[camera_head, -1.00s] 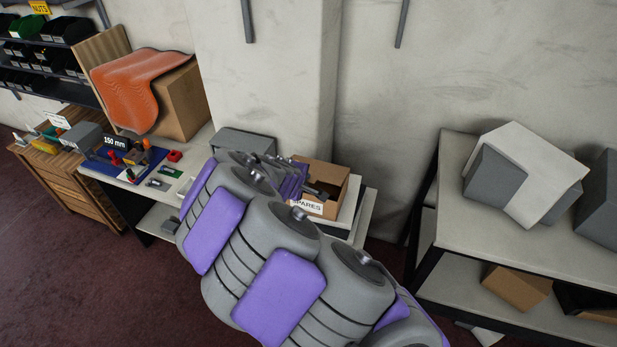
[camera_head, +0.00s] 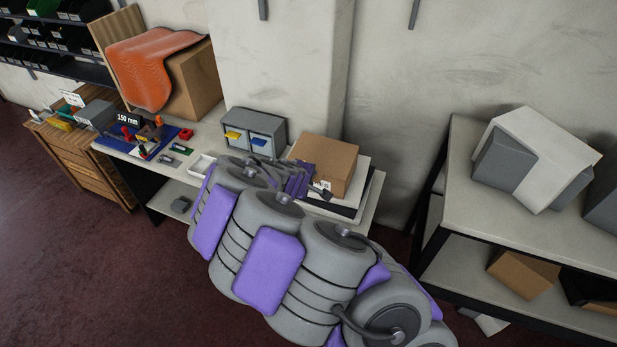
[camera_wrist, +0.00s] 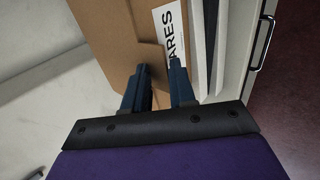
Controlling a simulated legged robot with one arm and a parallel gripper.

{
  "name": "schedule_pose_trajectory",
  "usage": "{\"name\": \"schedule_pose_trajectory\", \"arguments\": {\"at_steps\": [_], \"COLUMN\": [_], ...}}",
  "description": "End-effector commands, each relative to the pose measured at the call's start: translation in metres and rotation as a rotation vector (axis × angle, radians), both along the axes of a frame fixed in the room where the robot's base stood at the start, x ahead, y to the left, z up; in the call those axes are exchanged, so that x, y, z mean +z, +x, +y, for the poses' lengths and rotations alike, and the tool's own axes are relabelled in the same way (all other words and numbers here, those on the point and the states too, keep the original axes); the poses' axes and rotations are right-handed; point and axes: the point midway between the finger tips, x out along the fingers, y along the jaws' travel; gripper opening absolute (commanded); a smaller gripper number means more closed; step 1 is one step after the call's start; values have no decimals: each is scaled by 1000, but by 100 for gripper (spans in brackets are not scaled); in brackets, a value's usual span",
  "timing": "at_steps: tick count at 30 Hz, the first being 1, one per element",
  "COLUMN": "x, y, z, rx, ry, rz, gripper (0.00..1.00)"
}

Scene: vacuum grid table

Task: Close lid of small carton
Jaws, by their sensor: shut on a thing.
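The small brown carton (camera_head: 325,160) stands at the right end of the bench. Its top looks flat and covered by the lid. In the wrist view the carton (camera_wrist: 105,30) fills the upper middle, with a white label (camera_wrist: 172,30) reading "ARES" on its front. A brown flap (camera_wrist: 138,58) lies by the left finger. My gripper (camera_wrist: 160,72) has both dark fingers at the carton's front edge, closed on cardboard there. In the head view my gripper (camera_head: 322,190) is at the carton's front, and my arm partly covers that face. Whether the lid's front edge is fully seated is hidden.
A grey drawer unit (camera_head: 254,130) stands left of the carton. A white tray (camera_head: 203,166) and small tools lie farther left. A larger box under an orange cloth (camera_head: 150,68) is behind. A shelf (camera_head: 470,205) with boxes stands at right, with a floor gap between.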

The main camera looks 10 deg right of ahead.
Motion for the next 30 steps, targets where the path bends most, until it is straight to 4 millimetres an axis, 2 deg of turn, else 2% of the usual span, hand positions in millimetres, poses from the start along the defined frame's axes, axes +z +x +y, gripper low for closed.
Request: {"name": "schedule_pose_trajectory", "arguments": {"at_steps": [1, 7, 8, 9, 10, 12, 30], "x": [-16, -19, -20, -20, -19, -18, -11], "y": [-5, -5, -5, -5, -5, -6, -9], "z": [-6, -8, -9, -9, -9, -8, -4], "rx": [-12, -15, -16, -16, -16, -14, -11], "ry": [-2, -2, -2, -1, -2, -1, -3], "rz": [26, 33, 33, 33, 32, 30, 18], "gripper": [0, 0, 40, 39, 48, 53, 46]}}
